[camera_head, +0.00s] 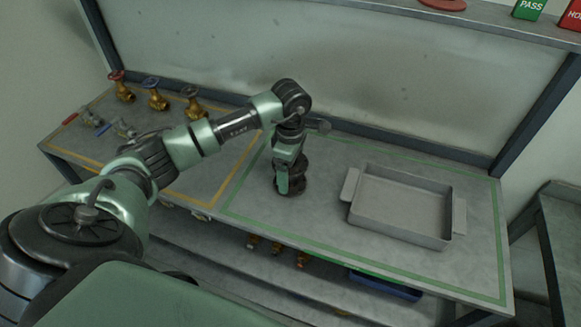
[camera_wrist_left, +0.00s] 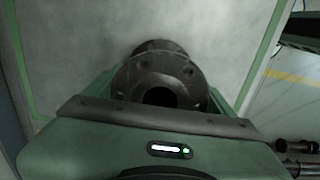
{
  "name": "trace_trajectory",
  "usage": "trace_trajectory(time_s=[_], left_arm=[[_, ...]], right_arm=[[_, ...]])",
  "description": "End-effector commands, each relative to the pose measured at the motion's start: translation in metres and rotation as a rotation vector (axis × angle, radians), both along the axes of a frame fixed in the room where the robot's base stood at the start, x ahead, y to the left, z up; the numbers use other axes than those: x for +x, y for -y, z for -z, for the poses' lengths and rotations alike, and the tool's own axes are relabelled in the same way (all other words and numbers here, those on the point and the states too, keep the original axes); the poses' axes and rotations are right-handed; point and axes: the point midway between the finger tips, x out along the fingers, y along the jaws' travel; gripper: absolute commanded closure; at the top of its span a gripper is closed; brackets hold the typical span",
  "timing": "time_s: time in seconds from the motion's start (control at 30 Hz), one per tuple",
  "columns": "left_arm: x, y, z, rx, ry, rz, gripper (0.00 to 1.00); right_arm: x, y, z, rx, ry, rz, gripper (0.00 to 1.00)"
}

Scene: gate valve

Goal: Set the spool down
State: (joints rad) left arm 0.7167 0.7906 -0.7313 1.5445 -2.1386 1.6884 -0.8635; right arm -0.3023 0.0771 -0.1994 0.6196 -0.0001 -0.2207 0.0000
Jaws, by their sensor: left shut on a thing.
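The spool (camera_head: 299,185) is a dark metal piece with round flanges, over the left part of the green-outlined area of the workbench (camera_head: 320,210). In the left wrist view the spool (camera_wrist_left: 160,78) shows a bolt-hole flange with a dark bore, between my green fingers. My left gripper (camera_head: 286,180) is shut on the spool and points down. It hides part of the spool in the head view. I cannot tell whether the spool's lower flange touches the bench. My right gripper is not in view.
A grey tray (camera_head: 400,205) with side handles stands to the right of the spool. Several brass valves (camera_head: 158,99) stand in the yellow-outlined area at the left. A shelf below holds fittings (camera_head: 276,250) and a blue bin (camera_head: 385,285). Bench between spool and tray is clear.

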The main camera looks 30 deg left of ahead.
Motion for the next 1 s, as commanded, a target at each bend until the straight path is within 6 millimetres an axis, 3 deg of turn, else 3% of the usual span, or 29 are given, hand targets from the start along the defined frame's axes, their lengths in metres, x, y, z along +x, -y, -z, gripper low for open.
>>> trace_trajectory(time_s=[0.03,0.1,0.47,1.0], left_arm=[[0.0,0.0,0.001,0.0,0.0,0.0,0.12],[0.0,0.0,0.0,0.0,0.0,0.0,0.0],[0.001,0.0,-0.008,0.0,0.004,0.001,0.0],[0.001,0.0,-0.107,0.0,0.003,0.0,0.0]], right_arm=[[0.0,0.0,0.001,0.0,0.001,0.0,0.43],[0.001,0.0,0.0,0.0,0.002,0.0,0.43],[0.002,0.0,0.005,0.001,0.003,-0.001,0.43],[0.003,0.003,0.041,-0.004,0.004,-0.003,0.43]])
